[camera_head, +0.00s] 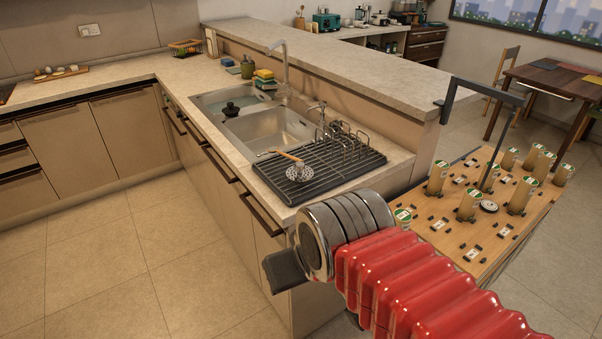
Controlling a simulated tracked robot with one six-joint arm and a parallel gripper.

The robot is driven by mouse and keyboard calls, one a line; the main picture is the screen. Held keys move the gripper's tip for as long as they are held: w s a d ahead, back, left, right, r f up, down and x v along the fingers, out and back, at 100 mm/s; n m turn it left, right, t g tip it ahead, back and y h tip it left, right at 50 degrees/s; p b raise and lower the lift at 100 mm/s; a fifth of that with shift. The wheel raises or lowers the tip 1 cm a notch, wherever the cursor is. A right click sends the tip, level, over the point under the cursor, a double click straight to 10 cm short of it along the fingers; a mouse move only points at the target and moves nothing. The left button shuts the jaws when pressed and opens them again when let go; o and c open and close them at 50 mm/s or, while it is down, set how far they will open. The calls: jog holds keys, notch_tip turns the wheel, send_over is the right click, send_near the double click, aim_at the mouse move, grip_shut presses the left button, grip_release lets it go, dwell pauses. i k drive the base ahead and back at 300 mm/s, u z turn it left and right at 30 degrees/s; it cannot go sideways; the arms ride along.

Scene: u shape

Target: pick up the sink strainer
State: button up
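I cannot tell for sure which thing is the sink strainer. A small round metal-rimmed disc (488,206) lies among cups on the wooden top at the right. A black knobbed piece (230,109) sits at the divider of the double sink (270,131). A perforated metal ball-like utensil with a wooden handle (299,171) lies on the black drying rack (320,167). My red ribbed arm reaches in from the lower right. My gripper (284,270) shows only as a dark grey part beyond the silver wrist, apart from all three; its fingertips are hidden.
The wooden top (450,237) holds several cups with green-and-white labels and small cards. A grey bent post (466,106) rises beside it. The counter end and a raised ledge (345,66) stand ahead. Sponges (264,79) are behind the sink. The tiled floor (130,250) at left is clear.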

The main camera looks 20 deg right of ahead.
aim_at(298, 174)
jog(key=i, duration=0.95)
jog(key=u, duration=0.05)
